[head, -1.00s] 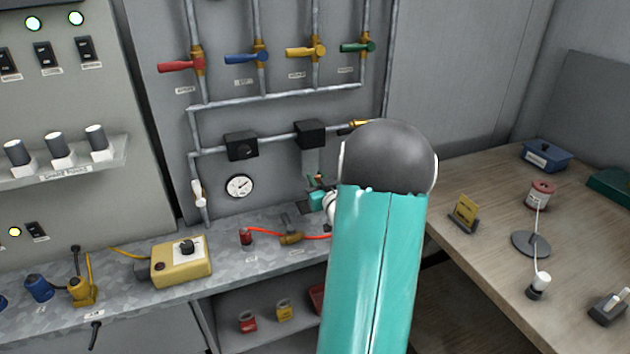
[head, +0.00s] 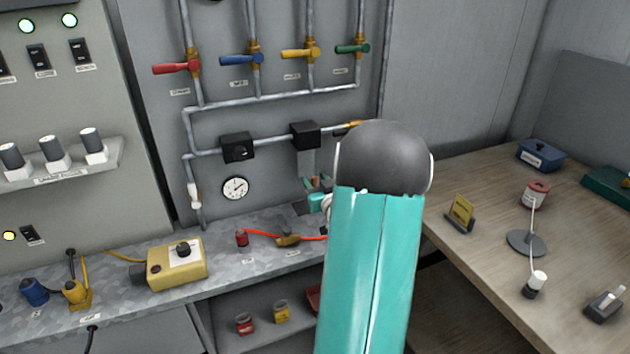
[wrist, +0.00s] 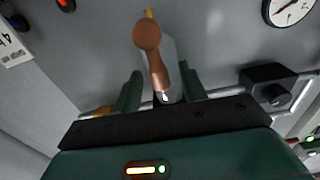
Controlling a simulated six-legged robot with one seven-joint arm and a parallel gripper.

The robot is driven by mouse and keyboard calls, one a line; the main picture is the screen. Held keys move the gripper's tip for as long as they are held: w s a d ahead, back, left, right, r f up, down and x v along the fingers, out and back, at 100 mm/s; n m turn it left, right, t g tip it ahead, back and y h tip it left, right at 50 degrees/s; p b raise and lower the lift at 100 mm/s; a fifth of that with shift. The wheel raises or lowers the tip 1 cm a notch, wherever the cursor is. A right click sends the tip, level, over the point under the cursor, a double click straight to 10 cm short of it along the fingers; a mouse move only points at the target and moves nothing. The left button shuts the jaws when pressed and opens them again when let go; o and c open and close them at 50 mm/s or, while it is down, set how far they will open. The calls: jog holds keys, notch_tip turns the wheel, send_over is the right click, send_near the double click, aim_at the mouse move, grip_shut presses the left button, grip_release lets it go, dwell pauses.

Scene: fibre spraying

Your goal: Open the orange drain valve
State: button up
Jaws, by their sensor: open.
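The orange drain valve handle (wrist: 148,36) shows in the wrist view as a copper-orange lever with a round end. A yellow fitting shows behind that end. My gripper (wrist: 161,73) is open, with one dark green finger on each side of the lever's narrow part. A gap shows on both sides, and I cannot tell whether either finger touches it. In the head view a small orange part of the handle (head: 320,182) shows beside my teal gripper (head: 312,195). My arm hides much of that spot.
Red (head: 178,68), blue (head: 240,59), yellow (head: 300,53) and green (head: 352,48) valves sit higher on the wall. Black boxes (head: 237,148) and a gauge (head: 235,188) are left of my gripper. A yellow control box (head: 177,264) stands on the metal counter (head: 222,243).

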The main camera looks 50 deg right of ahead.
jog(key=v, duration=1.3)
jog(key=shift+w, duration=0.1)
jog(key=w+a+r+n+g+y, duration=0.1)
jog(key=w+a+r+g+y, duration=0.15)
jog(key=w+a, duration=0.45)
jog(key=w+a+r+n+g+y, duration=0.1)
jog(key=w+a+r+n+g, duration=0.2)
jog(key=a, duration=0.9)
jog(key=s+a+r+g+y, duration=0.1)
jog(key=s+a, duration=0.3)
jog(key=a, duration=0.4)
jog(key=s+a+r+n+g+y, duration=0.1)
jog(key=s+a+g+y, duration=0.1)
jog(key=s+a, duration=0.2)
jog(key=s+a+r+n+g+y, duration=0.1)
jog(key=s+a, duration=0.3)
jog(key=a, duration=0.7)
jog(key=shift+a+y, duration=0.3)
jog(key=shift+y, duration=0.55)
jog(key=shift+c, duration=0.6)
jog(key=shift+d, duration=0.1)
